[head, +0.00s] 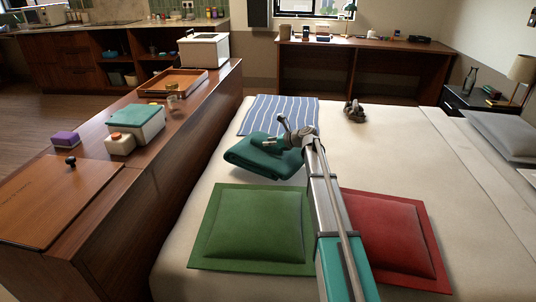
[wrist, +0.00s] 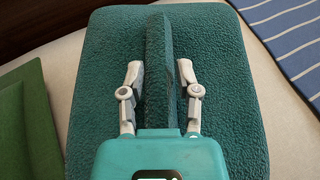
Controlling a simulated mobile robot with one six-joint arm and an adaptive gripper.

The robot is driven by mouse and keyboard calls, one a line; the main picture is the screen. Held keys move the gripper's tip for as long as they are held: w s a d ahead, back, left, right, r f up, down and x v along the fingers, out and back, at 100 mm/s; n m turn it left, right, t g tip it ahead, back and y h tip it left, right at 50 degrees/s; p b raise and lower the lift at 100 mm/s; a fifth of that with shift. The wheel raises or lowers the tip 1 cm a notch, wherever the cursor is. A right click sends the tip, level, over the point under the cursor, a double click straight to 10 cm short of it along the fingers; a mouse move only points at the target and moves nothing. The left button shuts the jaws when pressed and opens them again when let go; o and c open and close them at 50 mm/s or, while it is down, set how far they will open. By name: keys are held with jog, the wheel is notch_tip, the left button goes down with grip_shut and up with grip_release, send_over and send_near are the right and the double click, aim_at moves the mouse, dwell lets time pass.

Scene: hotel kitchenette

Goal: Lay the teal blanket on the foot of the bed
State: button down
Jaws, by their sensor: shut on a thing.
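The teal blanket (head: 258,157) is folded into a thick pad at the left edge of the bed (head: 400,165), between a striped cloth and a green cushion. In the wrist view the blanket (wrist: 215,60) fills the middle, with a raised ridge along its centre. My gripper (wrist: 160,80) has one finger on each side of that ridge and is shut on it. In the head view my gripper (head: 275,143) is at the blanket's upper right side, and my arm covers part of it. Whether the blanket's underside touches the bed is hard to tell.
A blue striped cloth (head: 278,115) lies just behind the blanket. A green cushion (head: 252,225) and a red cushion (head: 392,235) lie in front. A small dark grey item (head: 354,111) sits farther back on the bed. A wooden counter (head: 190,125) runs along the left; the bed's right side is clear.

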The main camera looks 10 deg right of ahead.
aim_at(293, 154)
jog(key=shift+w+f, duration=0.15)
jog(key=shift+f, duration=0.05)
dwell(0.3)
jog(key=shift+w+f+b, duration=0.3)
jog(key=shift+f+b, duration=0.15)
jog(key=shift+b, duration=0.05)
jog(key=shift+f+b, duration=1.5)
jog(key=shift+c, duration=1.6)
grip_release()
jog(key=shift+f, duration=0.1)
jog(key=shift+r, duration=0.25)
jog(key=p+v, duration=0.4)
jog(key=v, duration=0.6)
jog(key=shift+s+d, duration=0.15)
jog(key=shift+s, duration=0.05)
jog(key=shift+s+d+r+p, duration=0.2)
jog(key=shift+s+d+p, duration=0.15)
jog(key=shift+d, duration=0.2)
